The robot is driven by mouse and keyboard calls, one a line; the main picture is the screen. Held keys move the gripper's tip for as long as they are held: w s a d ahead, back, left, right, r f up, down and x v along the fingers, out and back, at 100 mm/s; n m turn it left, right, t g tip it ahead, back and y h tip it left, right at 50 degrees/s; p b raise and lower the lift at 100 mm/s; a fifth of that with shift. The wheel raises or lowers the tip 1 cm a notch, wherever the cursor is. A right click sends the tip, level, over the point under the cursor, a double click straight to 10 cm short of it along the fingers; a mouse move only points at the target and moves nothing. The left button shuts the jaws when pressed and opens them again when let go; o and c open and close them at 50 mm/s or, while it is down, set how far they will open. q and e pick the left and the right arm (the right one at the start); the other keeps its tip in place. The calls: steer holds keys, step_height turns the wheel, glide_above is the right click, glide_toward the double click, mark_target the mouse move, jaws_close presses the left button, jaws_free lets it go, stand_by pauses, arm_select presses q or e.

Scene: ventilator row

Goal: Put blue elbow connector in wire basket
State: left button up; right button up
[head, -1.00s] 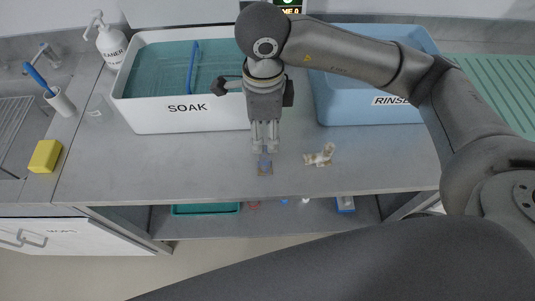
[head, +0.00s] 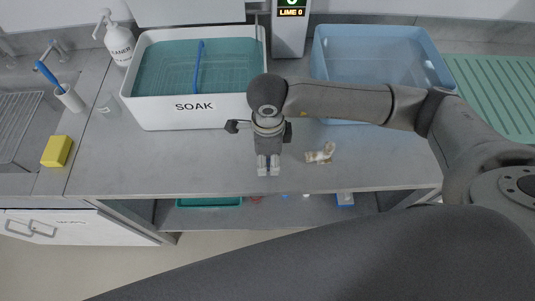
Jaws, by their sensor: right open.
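My right gripper (head: 268,170) points down at the counter near its front edge and is open. The small blue piece seen there earlier, likely the blue elbow connector, is hidden behind the gripper now; I cannot tell whether it lies between the fingers. The wire basket (head: 228,72) appears as a faint grid in the teal liquid of the white SOAK tub (head: 160,117), behind and left of the gripper. A blue bar (head: 197,67) crosses that tub. My left gripper is not in view.
A whitish and tan fitting (head: 320,154) lies right of the gripper. A blue tub (head: 380,55) stands behind my right arm. A yellow sponge (head: 57,151) and a white soap bottle (head: 117,42) are at left. The counter (head: 160,165) left of the gripper is clear.

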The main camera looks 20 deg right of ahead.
steer(key=c, duration=1)
steer(key=shift+r, duration=0.1)
